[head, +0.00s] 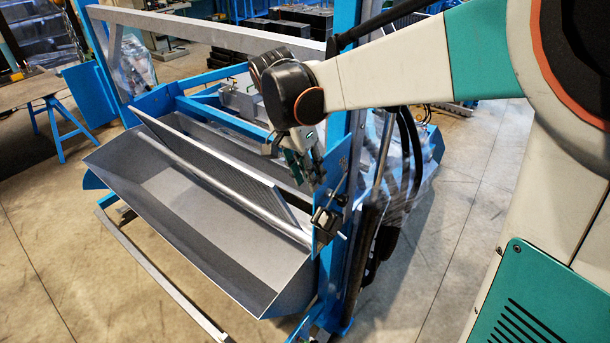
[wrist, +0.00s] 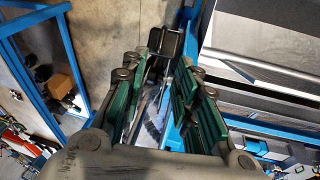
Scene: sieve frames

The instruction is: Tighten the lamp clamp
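A small dark clamp-like fitting (head: 326,220) with a pale rod sits on the blue plate at the right end of the grey trough. I take it to be the lamp clamp, though its details are too small to tell. My gripper (head: 305,175) is above it and slightly left, pointing down, apart from it. In the wrist view my gripper (wrist: 168,62) has its green-padded fingers spread, with nothing held between them. A dark, framed part (wrist: 167,42) shows beyond the fingertips; I cannot tell for sure whether it is the same fitting.
A blue upright post (head: 352,130) stands right beside my gripper. The grey sheet-metal trough (head: 205,225) fills the left and centre. Dark hoses (head: 385,190) hang right of the post. The concrete floor (head: 470,190) is clear further right.

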